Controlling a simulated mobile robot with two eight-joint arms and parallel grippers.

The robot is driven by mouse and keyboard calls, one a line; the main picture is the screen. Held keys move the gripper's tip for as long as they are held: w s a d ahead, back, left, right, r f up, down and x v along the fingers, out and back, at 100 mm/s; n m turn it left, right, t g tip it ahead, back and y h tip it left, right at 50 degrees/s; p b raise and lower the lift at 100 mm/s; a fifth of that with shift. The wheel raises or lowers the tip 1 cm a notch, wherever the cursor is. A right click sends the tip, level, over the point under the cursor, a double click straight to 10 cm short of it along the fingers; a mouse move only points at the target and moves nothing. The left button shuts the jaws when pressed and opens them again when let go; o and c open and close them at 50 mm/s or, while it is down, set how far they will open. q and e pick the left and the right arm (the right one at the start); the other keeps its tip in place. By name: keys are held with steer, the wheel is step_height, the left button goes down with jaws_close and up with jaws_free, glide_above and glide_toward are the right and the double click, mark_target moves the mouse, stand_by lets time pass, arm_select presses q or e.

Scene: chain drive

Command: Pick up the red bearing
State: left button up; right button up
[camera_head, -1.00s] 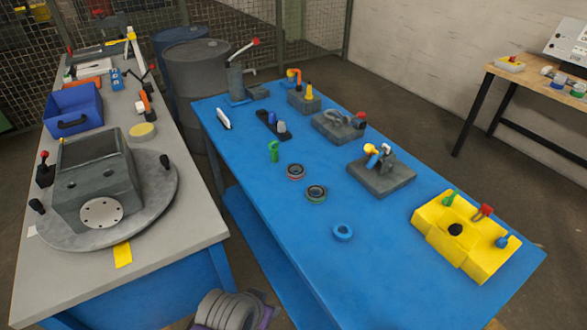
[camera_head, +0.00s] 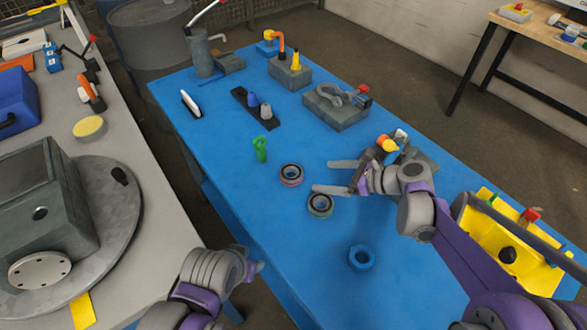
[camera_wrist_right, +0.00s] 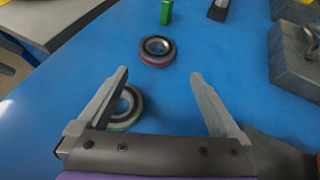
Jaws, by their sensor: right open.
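The red bearing (camera_head: 291,174), a dark ring with a red outer band, lies flat on the blue table. It also shows in the right wrist view (camera_wrist_right: 157,51), ahead of the fingers and between their lines. My right gripper (camera_head: 325,177) is open and empty, with its fingers pointing left, just right of the red bearing and not touching it. A green-banded bearing (camera_head: 320,204) lies nearby; in the right wrist view (camera_wrist_right: 124,108) the left finger partly covers it. My left arm shows at the bottom of the head view; its fingertips cannot be made out.
A green part (camera_head: 260,148) stands on the blue table (camera_head: 240,190) just beyond the red bearing. A blue ring (camera_head: 361,257) lies nearer. Grey fixture blocks (camera_head: 336,108) and a yellow block (camera_head: 499,247) are to the right. Table left of the bearings is clear.

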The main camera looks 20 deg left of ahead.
mark_target(286, 174)
steer(key=shift+a+f, duration=0.1)
steer(key=shift+a, duration=0.25)
steer(key=x, duration=1)
steer(key=shift+s+a+p, duration=0.1)
steer(key=shift+s+p, duration=0.05)
steer(key=shift+p, duration=0.15)
steer(key=shift+r, duration=0.2)
steer(key=c, duration=1.5)
